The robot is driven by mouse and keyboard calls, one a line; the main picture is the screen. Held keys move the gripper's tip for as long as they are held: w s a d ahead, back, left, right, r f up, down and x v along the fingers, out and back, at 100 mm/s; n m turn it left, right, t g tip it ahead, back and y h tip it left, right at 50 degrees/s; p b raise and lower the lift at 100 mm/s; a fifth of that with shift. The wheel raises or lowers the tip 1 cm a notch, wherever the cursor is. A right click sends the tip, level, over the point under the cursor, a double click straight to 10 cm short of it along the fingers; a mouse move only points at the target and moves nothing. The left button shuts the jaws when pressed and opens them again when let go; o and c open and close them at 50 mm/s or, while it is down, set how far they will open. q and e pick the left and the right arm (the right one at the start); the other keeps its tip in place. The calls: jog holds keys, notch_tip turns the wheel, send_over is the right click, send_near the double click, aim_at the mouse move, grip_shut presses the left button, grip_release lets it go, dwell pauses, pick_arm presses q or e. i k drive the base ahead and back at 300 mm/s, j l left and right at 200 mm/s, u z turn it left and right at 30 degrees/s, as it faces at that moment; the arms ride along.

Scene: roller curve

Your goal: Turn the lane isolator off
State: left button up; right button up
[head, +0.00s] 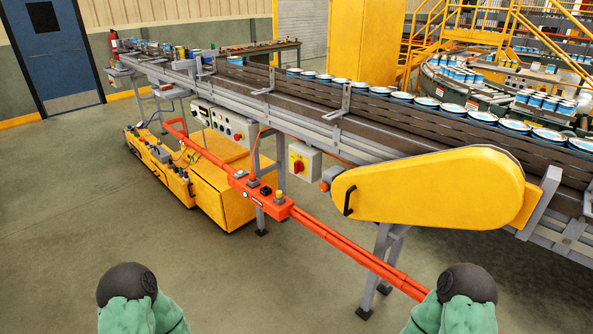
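A grey box with a red rotary handle on a yellow plate, which looks like the lane isolator (299,166), is mounted on the side of the conveyor, left of the big yellow guard. The red handle seems to stand upright, but it is too small to read its on or off marking. My green and black arm parts show at the bottom left and bottom right, well short of the box. Neither gripper shows in the head view.
A red rail with a control box (262,195) runs across in front of the isolator. The yellow guard (430,188) juts out to its right. A yellow machine (222,185) stands behind the rail. Cans (427,102) line the conveyor. The near floor (250,285) is clear.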

aim_at(298, 166)
jog(key=i+j+u, duration=0.1)
jog(key=i, duration=0.65)
jog(key=i+j, duration=0.15)
jog(key=i, duration=0.65)
jog(key=j+u, duration=0.05)
